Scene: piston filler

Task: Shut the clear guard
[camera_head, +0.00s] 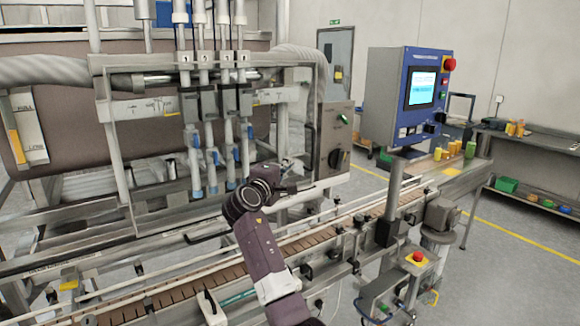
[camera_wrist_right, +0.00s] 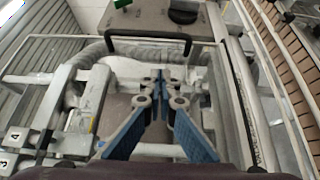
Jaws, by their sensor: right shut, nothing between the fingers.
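The clear guard is hard to make out against the filler in the head view. In the right wrist view I see what looks like its thin metal frame (camera_wrist_right: 237,85), with a see-through pane and a black bar handle (camera_wrist_right: 150,36) beyond my fingertips. I cannot tell the guard's exact angle. My right gripper (camera_head: 302,186) is in front of the filler, above the conveyor, pointing right. Its blue-padded fingers (camera_wrist_right: 160,76) are shut and empty, apart from the handle. My left gripper is out of view.
The conveyor (camera_head: 215,277) runs below my right arm. Several filling nozzles (camera_head: 212,170) hang left of it. A grey control box (camera_head: 335,140) and a blue screen panel (camera_head: 405,95) stand to the right.

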